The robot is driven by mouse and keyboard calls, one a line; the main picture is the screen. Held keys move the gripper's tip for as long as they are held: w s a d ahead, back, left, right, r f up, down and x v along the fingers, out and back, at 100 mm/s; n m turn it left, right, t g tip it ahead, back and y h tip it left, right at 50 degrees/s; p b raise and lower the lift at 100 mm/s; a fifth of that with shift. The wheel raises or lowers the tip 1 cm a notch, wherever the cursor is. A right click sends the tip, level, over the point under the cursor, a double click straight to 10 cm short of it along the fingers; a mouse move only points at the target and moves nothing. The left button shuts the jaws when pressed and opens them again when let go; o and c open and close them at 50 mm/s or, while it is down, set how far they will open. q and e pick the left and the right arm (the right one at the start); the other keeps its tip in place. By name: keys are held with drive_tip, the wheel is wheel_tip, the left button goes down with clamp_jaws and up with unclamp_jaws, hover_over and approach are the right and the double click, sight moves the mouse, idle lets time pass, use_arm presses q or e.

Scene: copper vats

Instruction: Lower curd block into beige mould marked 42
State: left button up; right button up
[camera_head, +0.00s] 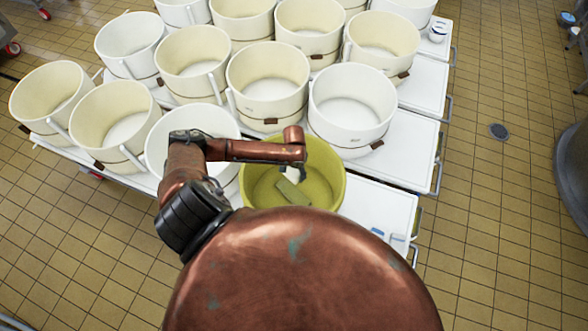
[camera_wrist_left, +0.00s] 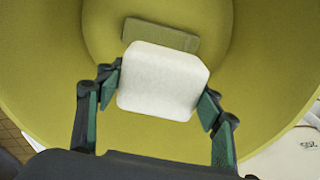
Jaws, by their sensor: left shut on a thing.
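My left gripper (camera_head: 291,172) is shut on a white curd block (camera_wrist_left: 162,72), with a finger on each side of it. The block shows only as a small pale patch in the head view, partly hidden by my copper-coloured arm. The gripper and block are over the opening of a yellow-green tub (camera_head: 329,182). The tub's wall fills most of the wrist view (camera_wrist_left: 45,70). A flat olive-green rectangular piece (camera_wrist_left: 161,35) lies inside the tub, beyond the block. Several beige moulds (camera_head: 269,98) stand in rows behind; I cannot read a 42 on any. My right gripper is out of view.
A white mould (camera_head: 352,108) stands behind the tub on the right, and another white mould (camera_head: 205,122) is at its left, partly behind my arm. White carts (camera_head: 400,145) carry the moulds. A dark floor drain (camera_head: 499,131) lies in open tiled floor at right.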

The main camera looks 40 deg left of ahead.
use_arm(q)
drive_tip(key=b, duration=0.5)
hover_over(294, 193)
wheel_tip(294, 193, down, 11)
drive_tip(key=shift+w+a+f+b, duration=0.1)
drive_tip(key=shift+f+b, duration=1.3)
drive_tip(key=shift+f, duration=0.95)
drive_tip(key=shift+w+f+b, duration=0.1)
drive_tip(key=shift+f+b, duration=1.3)
drive_tip(key=shift+f, duration=0.95)
drive_tip(key=shift+f+b, duration=0.5)
drive_tip(key=shift+f, duration=0.4)
drive_tip(key=o, duration=1.5)
drive_tip(key=shift+s, duration=0.1)
drive_tip(key=shift+r, duration=0.15)
wheel_tip(294, 193, up, 12)
drive_tip(key=shift+f, duration=0.1)
